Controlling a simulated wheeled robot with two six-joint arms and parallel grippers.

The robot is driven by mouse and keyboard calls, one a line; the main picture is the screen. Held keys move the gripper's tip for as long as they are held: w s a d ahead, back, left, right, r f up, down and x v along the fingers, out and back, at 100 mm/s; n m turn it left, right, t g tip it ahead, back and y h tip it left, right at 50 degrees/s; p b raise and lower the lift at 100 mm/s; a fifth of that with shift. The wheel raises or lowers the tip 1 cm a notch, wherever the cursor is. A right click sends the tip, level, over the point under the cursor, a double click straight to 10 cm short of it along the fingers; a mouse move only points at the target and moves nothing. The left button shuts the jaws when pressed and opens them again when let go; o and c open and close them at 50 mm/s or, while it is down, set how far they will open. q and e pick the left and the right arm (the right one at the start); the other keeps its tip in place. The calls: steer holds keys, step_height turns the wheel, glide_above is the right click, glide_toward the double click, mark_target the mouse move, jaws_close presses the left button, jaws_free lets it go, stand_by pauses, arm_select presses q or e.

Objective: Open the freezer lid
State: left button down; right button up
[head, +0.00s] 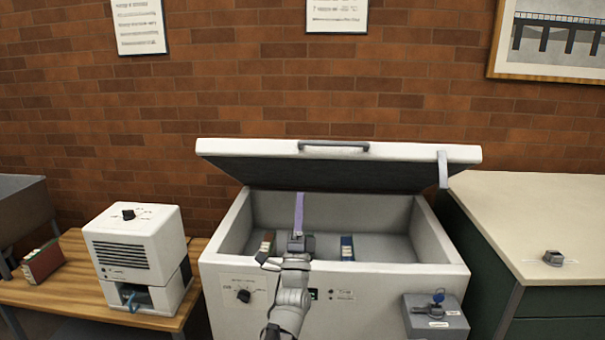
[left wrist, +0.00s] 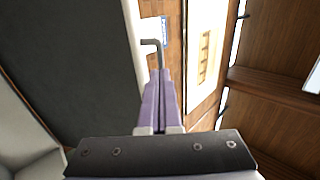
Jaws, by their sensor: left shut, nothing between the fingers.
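The white freezer (head: 225,290) stands in the middle of the head view. Its lid (head: 420,152) is raised and tilted, with the dark underside showing and a grey handle (head: 333,146) on its front edge. My left gripper (head: 299,196) points up over the open freezer, its pale purple fingers just under the lid near the handle's left end. In the left wrist view the fingers (left wrist: 162,75) are together and empty, and the handle (left wrist: 158,52) shows just beyond the tips. I cannot tell whether they touch the lid. My right gripper is not in view.
Inside the freezer are a reddish box (head: 267,243) and a blue box (head: 347,247). A pale strap (head: 443,170) hangs from the lid's right end. A grey lock box (head: 436,318) with a blue key is on the front. A counter (head: 530,215) stands right, a wooden table (head: 75,293) left.

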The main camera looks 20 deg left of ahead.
mark_target(304, 153)
arm_select(q)
steer(key=p+x, duration=0.9)
steer(key=x, duration=0.5)
steer(key=shift+f, duration=0.1)
steer(key=shift+p, duration=0.35)
